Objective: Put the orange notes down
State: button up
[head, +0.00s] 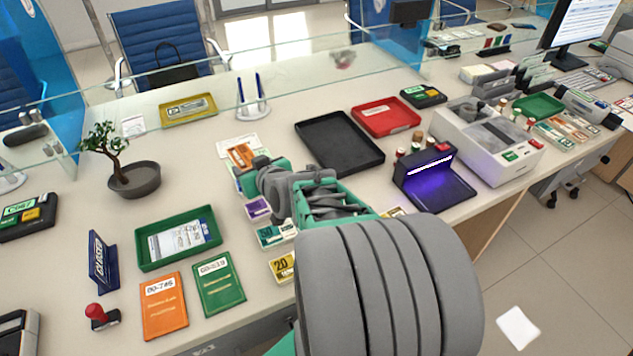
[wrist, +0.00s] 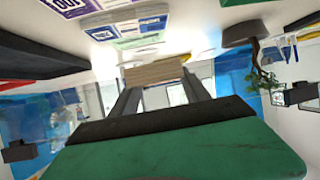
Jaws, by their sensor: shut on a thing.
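My gripper (head: 252,172) reaches over the counter, partly hidden by my own arm. In the head view, the orange notes (head: 239,156), a small bundle with a pale label, show at the far end of my gripper. In the wrist view, a tan-edged block (wrist: 153,73), seemingly the same bundle edge-on, sits between the two fingers of my gripper (wrist: 157,92). The fingers are shut on it. Whether its underside touches the counter is hidden.
Purple (head: 257,209), teal (head: 277,234) and yellow (head: 282,267) note bundles lie in a row nearer me. A potted bonsai (head: 134,180) and green tray (head: 180,238) stand left.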

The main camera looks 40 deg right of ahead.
jog(key=s+d+m+h+b, duration=0.1)
jog(key=s+d+b, duration=0.45)
jog(key=d, duration=0.85)
jog(key=s+d+r+b, duration=0.1)
jog(key=s+d, duration=0.3)
jog(key=s, duration=0.4)
jog(key=s+d+r+b, duration=0.15)
jog(key=s+d, duration=0.25)
jog(key=s, duration=0.4)
jog(key=w+a+f, duration=0.2)
jog(key=w+f, duration=0.1)
jog(key=w+a+f+b, duration=0.1)
jog(key=w+a+f, duration=0.2)
jog(key=w, duration=0.1)
jog(key=w+a+f, duration=0.3)
jog(key=w+f, duration=0.1)
jog(key=shift+a+b, duration=0.2)
jog(key=shift+b, duration=0.15)
jog(key=shift+w+f+h+b, duration=0.15)
jog(key=shift+f+h+b, duration=0.15)
jog(key=shift+f, duration=1.3)
jog(key=shift+f, duration=0.1)
jog(key=o, duration=1.1)
jog(key=shift+o, duration=0.2)
